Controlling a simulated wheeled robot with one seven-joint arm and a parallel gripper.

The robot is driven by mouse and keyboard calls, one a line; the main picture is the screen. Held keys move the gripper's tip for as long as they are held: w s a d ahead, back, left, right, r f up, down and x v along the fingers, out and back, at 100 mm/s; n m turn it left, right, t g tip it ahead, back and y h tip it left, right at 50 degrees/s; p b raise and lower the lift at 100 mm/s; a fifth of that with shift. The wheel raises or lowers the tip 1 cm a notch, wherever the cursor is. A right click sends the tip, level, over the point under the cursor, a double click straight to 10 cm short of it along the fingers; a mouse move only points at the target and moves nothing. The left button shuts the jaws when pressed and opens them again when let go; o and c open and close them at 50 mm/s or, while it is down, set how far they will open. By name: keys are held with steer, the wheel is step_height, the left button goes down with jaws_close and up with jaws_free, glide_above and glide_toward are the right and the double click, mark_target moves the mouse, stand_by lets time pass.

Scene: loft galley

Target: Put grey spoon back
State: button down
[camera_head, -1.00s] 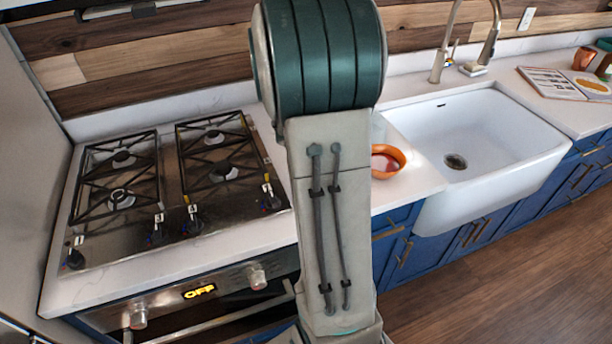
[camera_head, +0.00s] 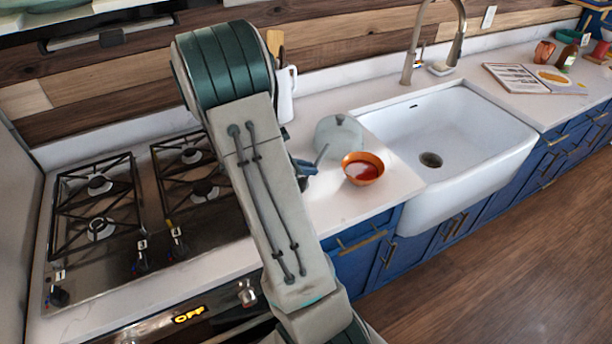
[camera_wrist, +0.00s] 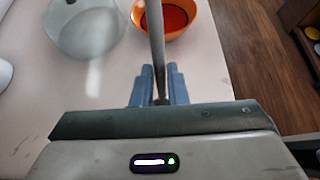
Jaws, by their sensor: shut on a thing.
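My gripper (camera_wrist: 159,90) is shut on the grey spoon (camera_wrist: 155,40). Its blue fingers also show in the head view (camera_head: 304,168), just right of my arm, above the counter near the orange bowl. The spoon's thin shaft (camera_head: 322,153) slants up and right from the fingers. In the wrist view the shaft runs out of the top edge, so its far end is hidden. A white jug-like holder (camera_head: 287,95) with wooden utensils (camera_head: 275,42) stands behind my arm, partly hidden.
A pale glass bowl-like vessel (camera_head: 338,138) stands left of the orange bowl, which holds red liquid. The white sink (camera_head: 450,130) is to the right, the gas stove (camera_head: 120,210) to the left. Bare counter (camera_head: 345,205) lies in front of the orange bowl.

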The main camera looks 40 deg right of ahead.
mark_target(306, 179)
steer(key=shift+f+p, duration=0.4)
steer(key=shift+f, duration=1.6)
steer(key=shift+f, duration=0.2)
steer(key=c, duration=1.4)
jaws_free()
steer(key=shift+r, duration=0.1)
steer(key=shift+c, duration=0.2)
